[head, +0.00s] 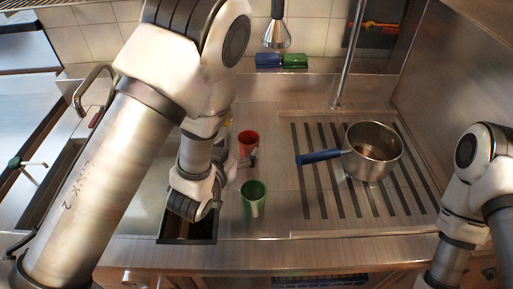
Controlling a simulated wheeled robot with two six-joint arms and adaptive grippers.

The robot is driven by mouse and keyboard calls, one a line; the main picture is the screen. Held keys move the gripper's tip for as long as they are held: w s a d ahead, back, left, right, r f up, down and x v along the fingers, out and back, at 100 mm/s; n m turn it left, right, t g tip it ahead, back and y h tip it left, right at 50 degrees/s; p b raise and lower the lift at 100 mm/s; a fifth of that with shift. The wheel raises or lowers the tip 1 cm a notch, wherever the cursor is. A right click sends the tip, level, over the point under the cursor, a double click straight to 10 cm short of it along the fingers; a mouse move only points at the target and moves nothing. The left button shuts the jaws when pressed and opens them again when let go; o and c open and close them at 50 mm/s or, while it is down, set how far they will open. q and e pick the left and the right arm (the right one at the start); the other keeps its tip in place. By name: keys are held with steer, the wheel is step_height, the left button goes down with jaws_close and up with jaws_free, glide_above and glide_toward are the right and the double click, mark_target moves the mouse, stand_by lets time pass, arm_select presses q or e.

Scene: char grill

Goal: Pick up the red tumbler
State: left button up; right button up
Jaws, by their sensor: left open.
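The red tumbler (249,141) stands upright on the steel counter, near the middle of the head view. My left gripper (246,161) is small in the picture and sits at the near-left side of the red tumbler. It is open, and its fingers partly overlap the tumbler's lower part. I cannot tell whether they touch it. My left arm's wrist hides part of the counter to the left. My right arm shows at the right edge, but its gripper is out of view.
A green tumbler (254,199) stands nearer, just below the left gripper. A steel pot (373,152) with a blue handle (320,157) sits on the slotted drainer to the right. Blue (268,61) and green (295,61) items lie by the tiled wall. A dark opening (188,230) lies below my left wrist.

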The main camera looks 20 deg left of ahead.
mark_target(252, 134)
arm_select(q)
steer(key=shift+w+f+b, duration=0.1)
steer(key=shift+f+b, duration=0.4)
steer(key=shift+f, duration=0.35)
steer(key=p+x, duration=0.1)
steer(key=x, duration=0.1)
steer(key=p+x, duration=0.1)
steer(key=x, duration=0.2)
steer(key=p+x, duration=0.1)
steer(key=x, duration=0.1)
steer(key=shift+w+r, duration=0.3)
steer(key=shift+w+f, duration=0.25)
steer(key=shift+w, duration=0.05)
steer(key=shift+s+r, duration=0.1)
steer(key=c, duration=1.3)
arm_select(e)
steer(key=shift+w+r, duration=0.2)
steer(key=shift+r, duration=0.5)
